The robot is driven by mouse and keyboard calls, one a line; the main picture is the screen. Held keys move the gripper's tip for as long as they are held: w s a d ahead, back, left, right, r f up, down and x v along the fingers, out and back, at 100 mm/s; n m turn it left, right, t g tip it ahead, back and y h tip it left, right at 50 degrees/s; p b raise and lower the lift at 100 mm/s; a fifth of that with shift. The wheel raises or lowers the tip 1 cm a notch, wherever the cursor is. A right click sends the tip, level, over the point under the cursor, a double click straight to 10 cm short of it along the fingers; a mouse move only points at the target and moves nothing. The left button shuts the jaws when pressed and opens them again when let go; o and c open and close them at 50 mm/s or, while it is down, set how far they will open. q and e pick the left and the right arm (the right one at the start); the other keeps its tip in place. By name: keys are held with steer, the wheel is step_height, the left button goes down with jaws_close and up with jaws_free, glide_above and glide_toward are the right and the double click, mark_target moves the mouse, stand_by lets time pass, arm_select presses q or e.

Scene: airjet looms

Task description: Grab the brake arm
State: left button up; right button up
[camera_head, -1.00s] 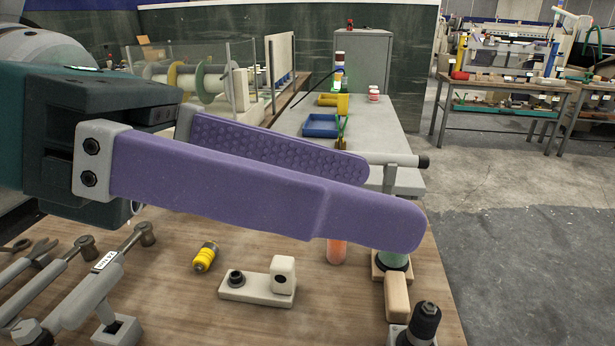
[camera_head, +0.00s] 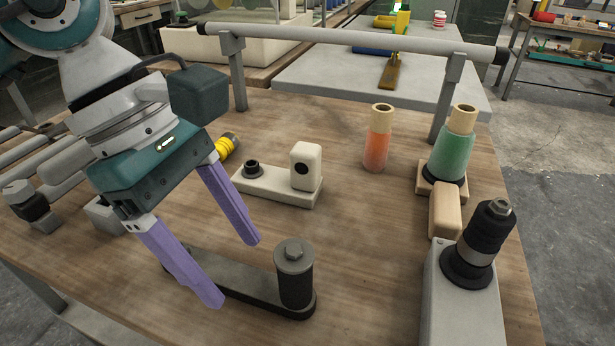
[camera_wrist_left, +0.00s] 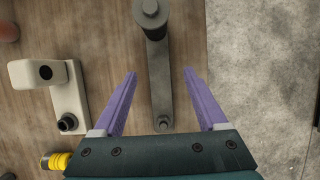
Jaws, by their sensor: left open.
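A dark grey flat arm (camera_head: 255,288) with an upright cylinder and bolt at its right end, which I take to be the brake arm, lies on the wooden table. My left gripper (camera_head: 232,272) is open and points down at it, the two purple fingers apart. The near finger hides part of the bar's left end. In the left wrist view, the brake arm (camera_wrist_left: 160,90) runs lengthwise between the open fingers (camera_wrist_left: 160,73), with visible gaps on both sides. Its cylinder end lies beyond the fingertips. I cannot tell the remaining height. My right gripper is not in view.
A beige block part (camera_head: 280,188) lies behind the brake arm, with a yellow cylinder (camera_head: 228,146) near my wrist. Orange (camera_head: 377,140) and green (camera_head: 453,150) cones and a grey post with a black knob (camera_head: 462,300) stand right. A grey rail (camera_head: 350,40) crosses the back.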

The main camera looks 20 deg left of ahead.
arm_select(q)
steer(key=x, duration=0.2)
steer(key=shift+d+f, duration=0.2)
steer(key=shift+f, duration=0.05)
steer(key=shift+f+b, duration=0.15)
steer(key=shift+b, duration=0.2)
jaws_close()
stand_by(0.5)
